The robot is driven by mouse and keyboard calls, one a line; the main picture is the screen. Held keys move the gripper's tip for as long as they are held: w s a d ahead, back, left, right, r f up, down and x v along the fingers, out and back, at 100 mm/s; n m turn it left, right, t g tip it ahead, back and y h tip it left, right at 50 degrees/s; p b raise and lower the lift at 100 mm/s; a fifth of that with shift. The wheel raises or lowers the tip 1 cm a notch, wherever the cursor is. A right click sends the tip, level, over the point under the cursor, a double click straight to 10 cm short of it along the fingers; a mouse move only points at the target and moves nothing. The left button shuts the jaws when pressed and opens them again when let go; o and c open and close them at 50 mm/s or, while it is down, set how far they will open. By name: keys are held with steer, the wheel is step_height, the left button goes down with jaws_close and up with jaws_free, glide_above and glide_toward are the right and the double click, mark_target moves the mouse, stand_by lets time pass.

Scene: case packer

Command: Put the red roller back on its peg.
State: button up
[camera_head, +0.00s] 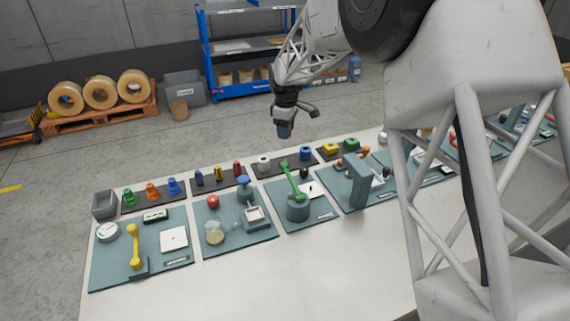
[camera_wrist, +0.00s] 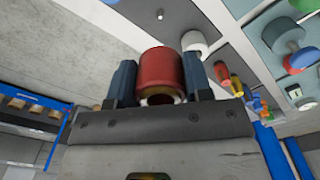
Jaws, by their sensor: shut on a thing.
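My gripper (camera_head: 284,131) is shut on the red roller (camera_wrist: 160,72), which sits between the two dark fingers in the wrist view. In the head view, my gripper hangs in the air beyond the far edge of the table, and the roller is mostly hidden there. A dark mat (camera_wrist: 142,10) shows ahead in the wrist view. A small bright peg tip (camera_wrist: 160,15) stands on it, apart from the held roller. A white roller (camera_wrist: 194,42) stands on the same mat; it also shows in the head view (camera_head: 264,163). A blue roller (camera_head: 306,149) stands on the mat's right part.
A green lever (camera_head: 292,182) on a round grey base rises in front of the roller mat. A grey press-like stand (camera_head: 357,180) is to its right. Small coloured tools and knobs line the table's far edge. A blue shelf (camera_head: 212,60) stands behind on the floor.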

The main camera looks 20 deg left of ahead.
steer(key=shift+f, duration=0.1)
steer(key=shift+f, duration=3.05)
steer(key=shift+f, duration=1.85)
steer(key=shift+f, duration=0.6)
steer(key=o, duration=1)
steer(key=shift+r, duration=0.15)
step_height(320, 180, up, 13)
